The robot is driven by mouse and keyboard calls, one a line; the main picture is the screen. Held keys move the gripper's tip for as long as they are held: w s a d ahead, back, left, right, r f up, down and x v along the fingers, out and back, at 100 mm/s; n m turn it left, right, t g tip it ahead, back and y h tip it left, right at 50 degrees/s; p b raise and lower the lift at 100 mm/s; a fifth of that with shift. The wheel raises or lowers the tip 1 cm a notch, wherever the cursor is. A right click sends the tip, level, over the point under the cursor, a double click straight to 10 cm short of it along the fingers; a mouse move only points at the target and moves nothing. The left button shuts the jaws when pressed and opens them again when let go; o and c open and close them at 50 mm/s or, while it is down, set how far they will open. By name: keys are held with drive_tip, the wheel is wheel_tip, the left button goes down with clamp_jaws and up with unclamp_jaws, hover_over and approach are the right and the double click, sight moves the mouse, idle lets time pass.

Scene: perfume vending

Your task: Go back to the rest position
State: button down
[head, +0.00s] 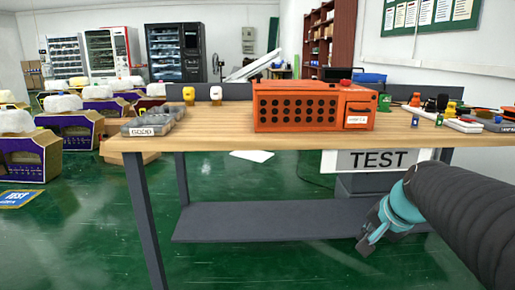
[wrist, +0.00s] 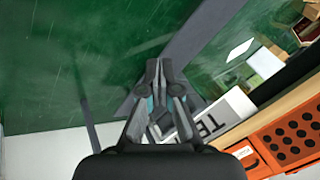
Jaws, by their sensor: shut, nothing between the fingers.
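My gripper (wrist: 158,72) shows in the wrist view with its fingertips together and nothing between them. It points past the workbench's edge toward the green floor. In the head view my arm reaches in from the right, in front of the workbench (head: 220,137) and below its top.
An orange machine with round holes (head: 312,106) stands on the workbench; it also shows in the wrist view (wrist: 290,138). A grey tray (head: 155,121) sits at the left end and small bottles (head: 442,103) at the right. A TEST sign (head: 378,160) hangs below the top. Purple-and-tan boxes (head: 72,131) stand left.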

drive_tip(key=s+a+f+n, duration=0.2)
drive_tip(key=s+a+n, duration=0.2)
drive_tip(key=s, duration=0.4)
drive_tip(key=s+a+f+n+h, duration=0.1)
drive_tip(key=s+a+f+n, duration=0.2)
drive_tip(key=s, duration=0.6)
drive_tip(key=shift+s+a+n+g, duration=0.15)
drive_tip(key=shift+a+n+g, duration=0.4)
drive_tip(key=shift+n, duration=0.65)
drive_tip(key=shift+a+f, duration=0.1)
